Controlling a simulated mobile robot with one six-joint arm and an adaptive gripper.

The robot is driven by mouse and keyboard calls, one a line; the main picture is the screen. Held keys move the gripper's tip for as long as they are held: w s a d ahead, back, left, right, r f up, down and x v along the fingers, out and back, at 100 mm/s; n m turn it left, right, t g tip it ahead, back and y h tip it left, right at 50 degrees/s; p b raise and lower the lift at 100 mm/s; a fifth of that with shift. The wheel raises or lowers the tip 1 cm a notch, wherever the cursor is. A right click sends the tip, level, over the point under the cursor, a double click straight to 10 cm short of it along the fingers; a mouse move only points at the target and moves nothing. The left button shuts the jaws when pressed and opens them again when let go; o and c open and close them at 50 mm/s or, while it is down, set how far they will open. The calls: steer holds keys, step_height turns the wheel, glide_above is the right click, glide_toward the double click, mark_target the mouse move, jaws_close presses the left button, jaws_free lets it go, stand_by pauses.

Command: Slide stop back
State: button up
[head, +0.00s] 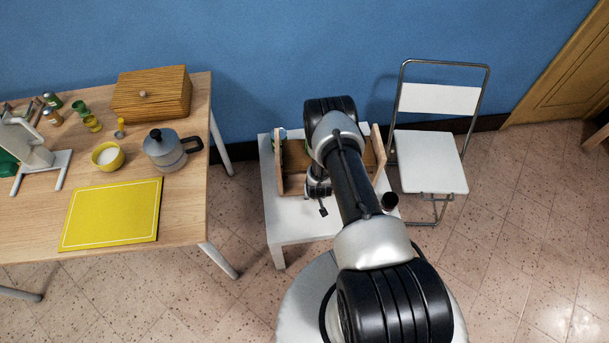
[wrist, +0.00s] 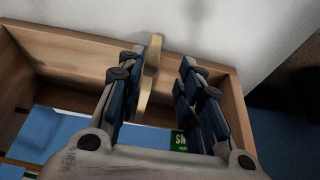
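My gripper (wrist: 163,62) is open in the wrist view, its two dark fingers apart over a wooden shelf unit (wrist: 70,52). A pale curved wooden piece (wrist: 152,55), possibly the stop, shows between the fingers, close along the inner side of the left one. I cannot tell whether they touch. A green item with white lettering (wrist: 179,141) is partly hidden behind the right finger. In the head view the shelf unit (head: 378,150) sits on a small white table (head: 270,200). My arm covers much of it, and the stop cannot be made out there.
A folding chair (head: 430,160) stands close to the right of the white table. The right floor is clear.

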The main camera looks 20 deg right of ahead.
step_height(320, 180, up, 18)
steer(key=s+a+p, duration=0.1)
steer(key=s+p, duration=0.1)
steer(key=p, duration=0.1)
steer(key=shift+s+a+r+p, duration=0.15)
steer(key=shift+s+a+p, duration=0.05)
steer(key=shift+a+p, duration=0.1)
stand_by(0.4)
